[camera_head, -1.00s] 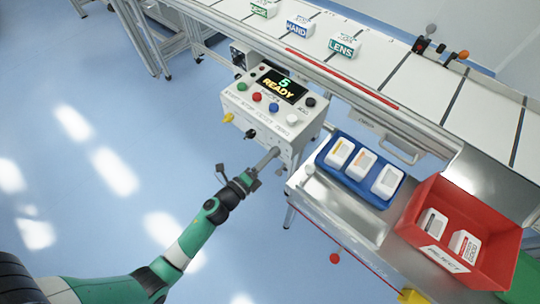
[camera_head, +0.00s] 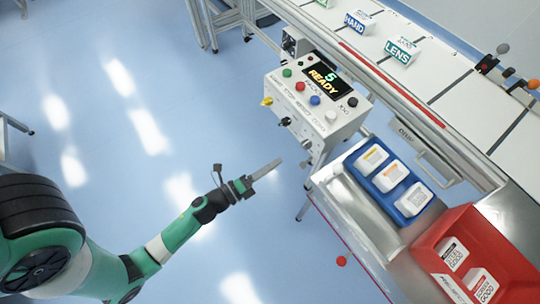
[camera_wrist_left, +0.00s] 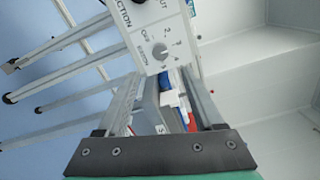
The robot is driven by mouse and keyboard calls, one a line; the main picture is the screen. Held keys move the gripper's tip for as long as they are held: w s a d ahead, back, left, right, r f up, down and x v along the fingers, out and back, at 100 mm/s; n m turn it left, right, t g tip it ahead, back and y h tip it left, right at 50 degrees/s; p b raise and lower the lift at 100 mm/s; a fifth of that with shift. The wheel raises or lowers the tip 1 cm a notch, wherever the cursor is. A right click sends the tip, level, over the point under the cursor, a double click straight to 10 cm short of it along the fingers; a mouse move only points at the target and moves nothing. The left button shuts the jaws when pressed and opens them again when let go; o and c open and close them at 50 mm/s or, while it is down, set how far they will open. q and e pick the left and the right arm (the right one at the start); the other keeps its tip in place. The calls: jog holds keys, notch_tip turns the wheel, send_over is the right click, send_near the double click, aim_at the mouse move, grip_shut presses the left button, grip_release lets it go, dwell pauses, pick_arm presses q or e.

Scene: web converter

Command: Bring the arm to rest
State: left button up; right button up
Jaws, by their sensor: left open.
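My left arm reaches in from the lower left in the head view, with its left gripper (camera_head: 268,170) over the floor, in front of and to the left of the control box (camera_head: 318,108). In the head view a gap of floor shows between the gripper and the box. In the left wrist view the gripper (camera_wrist_left: 163,88) has its two fingers apart with nothing held between them. The control box, with a dial on its face, also shows beyond the fingertips in the wrist view (camera_wrist_left: 160,35). My right gripper is out of view.
A blue tray (camera_head: 362,184) with white packs and a red reject bin (camera_head: 428,243) with two packs stand right of the box. A conveyor (camera_head: 448,75) carries labelled blocks behind. Open floor (camera_head: 150,60) lies left.

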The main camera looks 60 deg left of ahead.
pick_arm(q)
jog(key=shift+s, duration=0.3)
jog(key=shift+r, duration=0.15)
